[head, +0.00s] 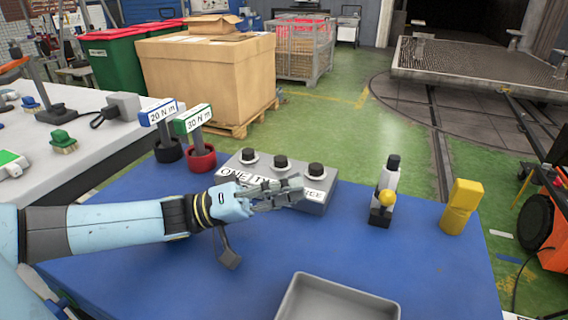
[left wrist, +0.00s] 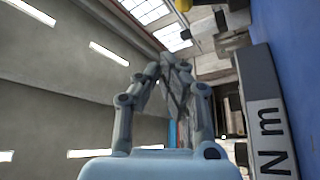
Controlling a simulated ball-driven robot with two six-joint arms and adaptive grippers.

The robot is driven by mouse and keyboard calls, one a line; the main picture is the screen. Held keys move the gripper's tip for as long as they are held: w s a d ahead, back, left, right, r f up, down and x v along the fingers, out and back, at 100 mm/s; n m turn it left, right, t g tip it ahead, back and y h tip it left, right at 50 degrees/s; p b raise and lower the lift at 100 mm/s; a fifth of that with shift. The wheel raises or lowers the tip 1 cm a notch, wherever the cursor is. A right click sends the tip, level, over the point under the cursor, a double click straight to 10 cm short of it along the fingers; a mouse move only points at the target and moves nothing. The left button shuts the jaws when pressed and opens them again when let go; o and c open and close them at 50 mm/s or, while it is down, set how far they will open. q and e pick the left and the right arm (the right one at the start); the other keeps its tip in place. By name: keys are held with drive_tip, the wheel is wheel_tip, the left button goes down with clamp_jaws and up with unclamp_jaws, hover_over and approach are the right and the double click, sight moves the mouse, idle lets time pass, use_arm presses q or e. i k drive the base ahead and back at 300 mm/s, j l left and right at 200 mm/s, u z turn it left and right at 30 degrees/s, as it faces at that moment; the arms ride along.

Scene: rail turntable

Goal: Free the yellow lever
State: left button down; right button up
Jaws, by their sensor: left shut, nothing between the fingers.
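My left gripper (head: 297,188) is shut and empty, in front of the grey box (head: 316,203) with three black knobs and a partly hidden "ONE, TWO, THREE" label. In the left wrist view its closed fingers (left wrist: 177,75) show in the middle. A small upright device (head: 389,180) with a black top, white body and dark base stands on the blue table right of the gripper, apart from it. A yellow ball (head: 387,198) sits on its front; I cannot tell whether this is the lever. A yellow block-like piece (head: 461,205) stands farther right. My right gripper is out of view.
The blue table (head: 430,265) is clear around the yellow pieces. A grey tray (head: 290,301) lies at the front. Tools labelled "20 N m" (head: 159,113) and "30 N m" (head: 194,119) stand in holders behind my arm. A dark grey piece (head: 228,248) shows below my left arm.

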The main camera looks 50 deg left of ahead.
sight(387, 197)
drive_tip(key=k+j+z, duration=0.15)
drive_tip(key=j+z, duration=0.25)
drive_tip(key=k+j+z, duration=0.15)
drive_tip(key=z, duration=0.25)
